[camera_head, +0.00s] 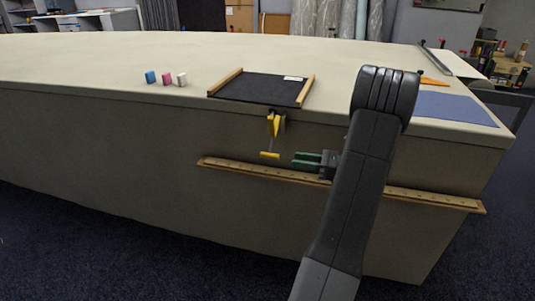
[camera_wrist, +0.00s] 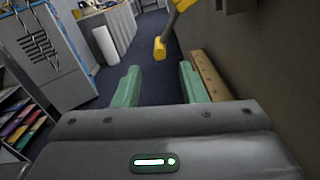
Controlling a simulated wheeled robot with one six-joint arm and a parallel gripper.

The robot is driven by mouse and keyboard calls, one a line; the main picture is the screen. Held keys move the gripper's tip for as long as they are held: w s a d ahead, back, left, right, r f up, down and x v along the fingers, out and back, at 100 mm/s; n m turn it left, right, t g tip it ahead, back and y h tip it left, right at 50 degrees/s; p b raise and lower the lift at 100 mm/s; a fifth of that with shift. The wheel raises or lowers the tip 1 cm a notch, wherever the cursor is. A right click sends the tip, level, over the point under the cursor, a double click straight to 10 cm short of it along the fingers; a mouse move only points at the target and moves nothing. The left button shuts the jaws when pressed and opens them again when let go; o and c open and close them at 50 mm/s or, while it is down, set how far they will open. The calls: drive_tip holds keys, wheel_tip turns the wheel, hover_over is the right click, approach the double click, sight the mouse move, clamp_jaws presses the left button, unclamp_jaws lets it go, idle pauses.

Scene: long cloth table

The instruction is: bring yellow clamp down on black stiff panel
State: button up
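The black stiff panel (camera_head: 257,89) lies flat on the table top at its front edge, between two wooden strips. The yellow clamp (camera_head: 274,124) sits at the table's front edge, by the panel's front side, and hangs down the front face. Its lower end is a yellow crossbar (camera_head: 270,155); the crossbar also shows in the wrist view as a yellow end (camera_wrist: 160,48) ahead of my fingers. My gripper (camera_head: 296,160) has green fingers and is just right of the crossbar, apart from it. In the wrist view my gripper (camera_wrist: 158,72) is open and empty. I cannot tell whether the clamp's upper jaw touches the panel.
A wooden rail (camera_head: 430,199) with holes runs along the table's front face, close to my gripper. Blue, pink and white blocks (camera_head: 167,79) stand left of the panel. A blue mat (camera_head: 452,108) lies at the right. The left of the table is clear.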

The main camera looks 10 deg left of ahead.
sight(271, 156)
drive_tip(key=a+b, duration=0.1)
drive_tip(key=a, duration=1)
drive_tip(key=shift+w+a+b, duration=0.15)
drive_tip(key=shift+w+b, duration=0.05)
drive_tip(key=shift+b, duration=0.1)
clamp_jaws()
